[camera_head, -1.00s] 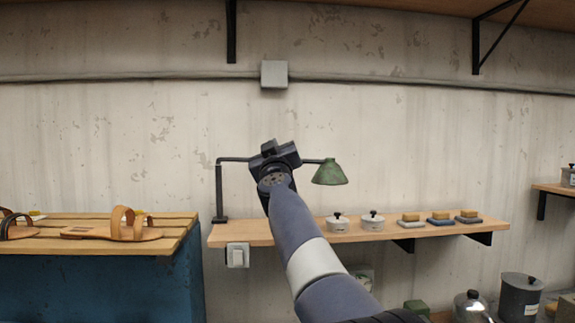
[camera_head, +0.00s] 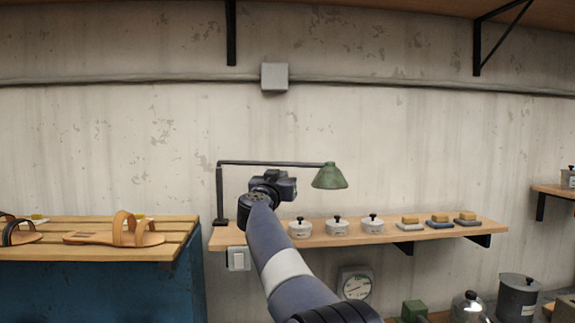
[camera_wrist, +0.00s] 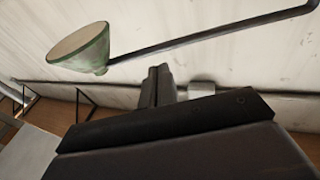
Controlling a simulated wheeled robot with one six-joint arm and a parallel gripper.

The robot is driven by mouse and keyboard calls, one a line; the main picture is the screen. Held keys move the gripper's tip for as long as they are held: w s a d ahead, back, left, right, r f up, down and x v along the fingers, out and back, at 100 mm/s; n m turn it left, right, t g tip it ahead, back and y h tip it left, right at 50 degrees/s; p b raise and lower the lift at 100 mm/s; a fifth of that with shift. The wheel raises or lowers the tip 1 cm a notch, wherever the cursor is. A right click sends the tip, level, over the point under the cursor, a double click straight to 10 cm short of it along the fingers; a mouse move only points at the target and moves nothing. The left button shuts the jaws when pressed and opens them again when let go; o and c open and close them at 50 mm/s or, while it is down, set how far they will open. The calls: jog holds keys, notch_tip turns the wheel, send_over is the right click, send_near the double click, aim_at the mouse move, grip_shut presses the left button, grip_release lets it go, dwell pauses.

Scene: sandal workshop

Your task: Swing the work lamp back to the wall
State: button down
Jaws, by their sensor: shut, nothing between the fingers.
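The work lamp has a dark post on the left end of the wall shelf, a thin dark arm (camera_head: 270,163) running right from its top, and a green shade (camera_head: 329,177) at the arm's end. In the wrist view, the green shade (camera_wrist: 85,50) is at upper left and the lamp arm (camera_wrist: 210,36) slants up to the right. My gripper (camera_head: 285,186) is below the lamp arm in the head view, left of the shade. Its fingers (camera_wrist: 158,85) are shut and empty, apart from the lamp in the wrist view. How far the arm stands from the wall is hard to tell.
The wall shelf (camera_head: 375,237) holds several lidded pots and brushes or blocks. A slatted bench (camera_head: 90,250) with sandals (camera_head: 115,236) stands at left. A switch box (camera_head: 238,258) and a dial scale (camera_head: 355,284) are below the shelf. The wall above the lamp carries a pipe and a grey box (camera_head: 274,77).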

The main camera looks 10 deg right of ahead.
aim_at(291, 166)
jog(key=p+x, duration=0.3)
jog(key=x, duration=0.3)
jog(key=shift+w+d+r, duration=0.1)
jog(key=shift+w+d, duration=0.05)
jog(key=shift+w, duration=0.05)
jog(key=shift+d, duration=0.1)
